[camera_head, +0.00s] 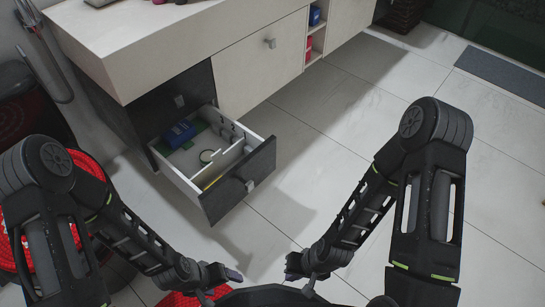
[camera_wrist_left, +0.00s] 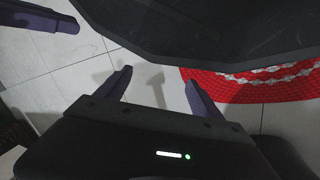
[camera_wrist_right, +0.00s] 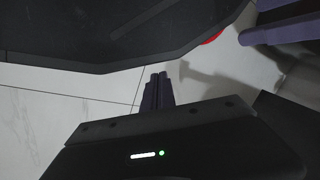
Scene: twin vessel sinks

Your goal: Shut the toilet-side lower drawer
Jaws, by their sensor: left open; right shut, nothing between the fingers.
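The lower drawer (camera_head: 225,172) at the left end of the vanity is pulled well out. Neither touches the drawer.
A dark drawer face (camera_head: 179,100) sits above the open drawer, under the overhanging countertop (camera_head: 150,40). A pale cabinet door (camera_head: 260,65) is closed beside it. A red woven mat (camera_wrist_left: 255,85) lies near my base. The tiled floor (camera_head: 310,150) right of the drawer is clear.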

